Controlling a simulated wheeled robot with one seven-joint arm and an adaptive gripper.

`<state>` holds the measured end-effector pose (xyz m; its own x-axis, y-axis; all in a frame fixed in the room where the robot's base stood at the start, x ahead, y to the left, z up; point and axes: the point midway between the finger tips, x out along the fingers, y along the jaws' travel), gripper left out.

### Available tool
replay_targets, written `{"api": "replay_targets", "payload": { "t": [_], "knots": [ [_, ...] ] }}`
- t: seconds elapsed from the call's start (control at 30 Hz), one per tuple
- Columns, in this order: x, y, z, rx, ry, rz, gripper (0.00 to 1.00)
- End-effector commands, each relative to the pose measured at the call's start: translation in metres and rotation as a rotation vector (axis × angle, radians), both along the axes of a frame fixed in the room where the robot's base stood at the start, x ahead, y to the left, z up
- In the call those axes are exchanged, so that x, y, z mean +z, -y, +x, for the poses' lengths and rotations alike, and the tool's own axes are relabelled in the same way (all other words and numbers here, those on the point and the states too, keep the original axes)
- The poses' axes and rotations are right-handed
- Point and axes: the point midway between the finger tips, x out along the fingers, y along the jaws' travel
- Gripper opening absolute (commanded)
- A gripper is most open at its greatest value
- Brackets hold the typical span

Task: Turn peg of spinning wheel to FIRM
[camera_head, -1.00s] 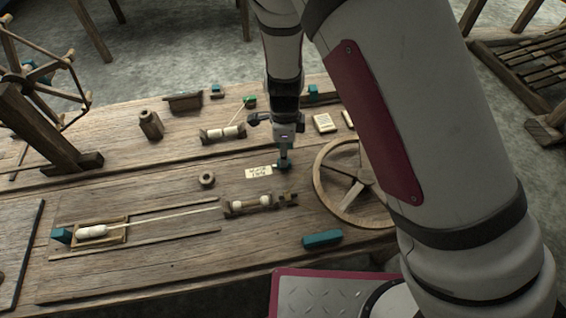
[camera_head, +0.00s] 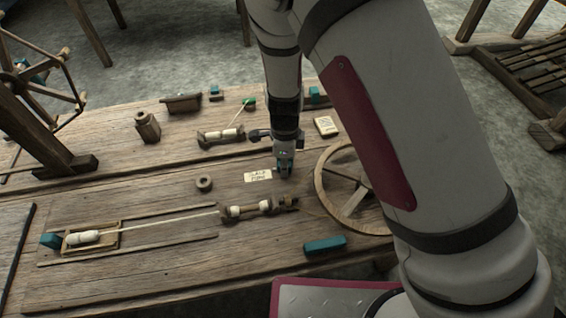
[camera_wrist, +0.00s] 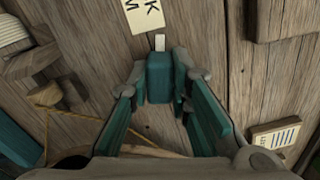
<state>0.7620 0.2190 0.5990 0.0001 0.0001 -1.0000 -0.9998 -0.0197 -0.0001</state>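The spinning wheel's peg is a teal block (camera_wrist: 160,80) with a small white pointer (camera_wrist: 159,42) at its top in the wrist view. The pointer reaches toward the end of a cream label (camera_wrist: 143,14), where the letters K and M show. The head view shows this label (camera_head: 258,176) flat on the wooden board, just left of my gripper (camera_head: 284,168). In the wrist view my gripper (camera_wrist: 160,82) has its teal fingers on either side of the peg, very close to it. I cannot tell whether both fingers touch it.
The spoked wheel (camera_head: 325,172) lies right of my gripper, and a bobbin holder (camera_head: 250,209) stands in front. A teal block (camera_head: 325,245) lies near the front edge. A small card (camera_head: 326,126) lies behind. Bare wood (camera_head: 130,200) spreads to the left.

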Motion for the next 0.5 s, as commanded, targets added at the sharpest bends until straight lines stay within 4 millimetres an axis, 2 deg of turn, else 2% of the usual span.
{"api": "replay_targets", "payload": {
  "t": [0.17,0.5],
  "knots": [
    [-0.0001,0.0003,0.0001,0.040,0.000,0.000,0.03],
    [-0.0005,0.0003,0.0000,0.552,-0.001,0.001,0.03]
  ]
}}
